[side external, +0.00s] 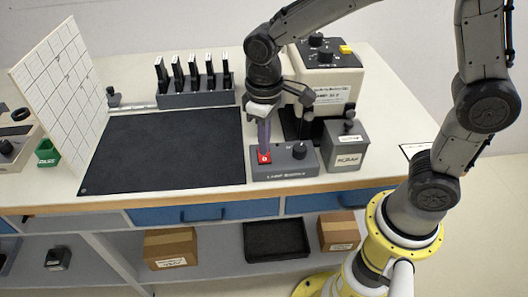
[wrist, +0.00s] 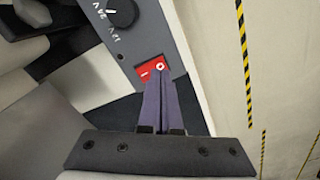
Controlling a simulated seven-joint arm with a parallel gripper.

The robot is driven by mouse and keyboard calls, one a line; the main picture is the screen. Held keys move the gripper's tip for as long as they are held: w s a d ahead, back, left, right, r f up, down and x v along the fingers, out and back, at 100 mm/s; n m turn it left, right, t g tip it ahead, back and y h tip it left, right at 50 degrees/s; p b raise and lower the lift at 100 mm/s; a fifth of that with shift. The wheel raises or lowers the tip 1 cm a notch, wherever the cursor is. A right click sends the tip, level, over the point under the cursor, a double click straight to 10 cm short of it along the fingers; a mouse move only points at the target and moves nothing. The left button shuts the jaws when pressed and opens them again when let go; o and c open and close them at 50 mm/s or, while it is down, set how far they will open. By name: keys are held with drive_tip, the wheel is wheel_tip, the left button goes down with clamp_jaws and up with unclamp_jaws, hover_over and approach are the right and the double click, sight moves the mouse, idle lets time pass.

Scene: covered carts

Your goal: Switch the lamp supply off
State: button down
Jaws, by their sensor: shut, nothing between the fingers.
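The lamp supply is a dark grey box (side external: 283,174) at the front edge of the bench, labelled on its front. Its red rocker switch (side external: 264,157) is at the left of the top; a black knob (side external: 299,151) is at the right. In the wrist view the red switch (wrist: 145,72) shows a bar mark and a ring mark. My gripper (side external: 264,146) is shut and empty, pointing down over the switch. In the wrist view its fingertips (wrist: 160,76) are at the ring-marked end. I cannot tell whether they touch, or which side is pressed down.
A black mat (side external: 165,150) lies left of the supply. A rack (side external: 196,99) holds several black items at the back. A white gridded panel (side external: 62,92) stands at left.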

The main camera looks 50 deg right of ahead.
sight(264, 158)
drive_tip(key=shift+r, duration=2.45)
drive_tip(key=s+d+r+m+t, duration=0.2)
drive_tip(key=s+d+r+t, duration=0.1)
drive_tip(key=s+d+r, duration=0.4)
drive_tip(key=s+d+f+m+t, duration=0.1)
drive_tip(key=s+d+f+t, duration=0.1)
drive_tip(key=s, duration=0.7)
drive_tip(key=shift+d+f+t, duration=0.15)
drive_tip(key=shift+d+t, duration=0.1)
drive_tip(key=shift+t, duration=0.05)
drive_tip(key=shift+s, duration=0.1)
